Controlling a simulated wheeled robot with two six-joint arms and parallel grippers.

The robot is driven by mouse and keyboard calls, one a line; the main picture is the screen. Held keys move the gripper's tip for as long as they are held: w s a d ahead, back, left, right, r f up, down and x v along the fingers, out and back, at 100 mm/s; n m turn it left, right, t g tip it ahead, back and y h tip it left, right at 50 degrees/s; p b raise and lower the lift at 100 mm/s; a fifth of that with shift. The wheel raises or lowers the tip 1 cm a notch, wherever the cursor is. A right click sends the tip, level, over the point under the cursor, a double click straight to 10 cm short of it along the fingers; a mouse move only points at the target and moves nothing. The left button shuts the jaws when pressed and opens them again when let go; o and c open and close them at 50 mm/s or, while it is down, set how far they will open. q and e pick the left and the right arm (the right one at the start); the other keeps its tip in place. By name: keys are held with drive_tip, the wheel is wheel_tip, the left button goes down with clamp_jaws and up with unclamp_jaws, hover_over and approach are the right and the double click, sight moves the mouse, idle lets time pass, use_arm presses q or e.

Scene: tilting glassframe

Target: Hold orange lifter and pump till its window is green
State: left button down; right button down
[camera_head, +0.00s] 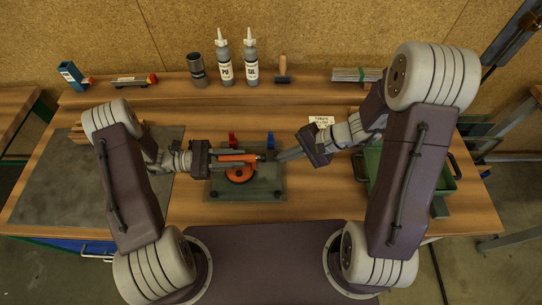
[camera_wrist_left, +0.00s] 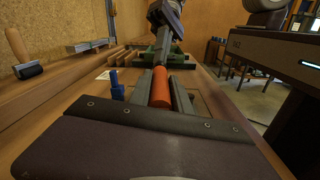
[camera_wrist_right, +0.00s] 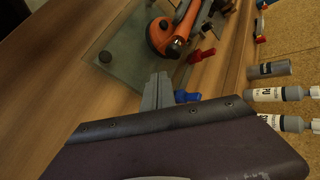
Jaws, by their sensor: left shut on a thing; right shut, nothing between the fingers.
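The orange lifter (camera_head: 240,174), a handle with a round orange cup, sits on the glass plate (camera_head: 268,186). My left gripper (camera_head: 241,160) is shut on the lifter's handle. The left wrist view shows the orange handle (camera_wrist_left: 161,86) between its fingers. My right gripper (camera_head: 283,156) is shut and empty, just right of the handle's dark end. In the right wrist view its closed fingers (camera_wrist_right: 158,90) are apart from the lifter (camera_wrist_right: 165,36). I cannot make out the lifter's window or its colour.
A red piece (camera_head: 232,139) and a blue piece (camera_head: 270,141) stand behind the plate. A grey mat (camera_head: 60,190) lies left; a green bin (camera_head: 440,182) is right.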

drive_tip(key=d, duration=0.5)
idle(1.3)
use_arm(q)
drive_tip(key=c, duration=1.1)
unclamp_jaws()
drive_tip(key=a, duration=1.2)
use_arm(e)
drive_tip(key=shift+a, duration=0.1)
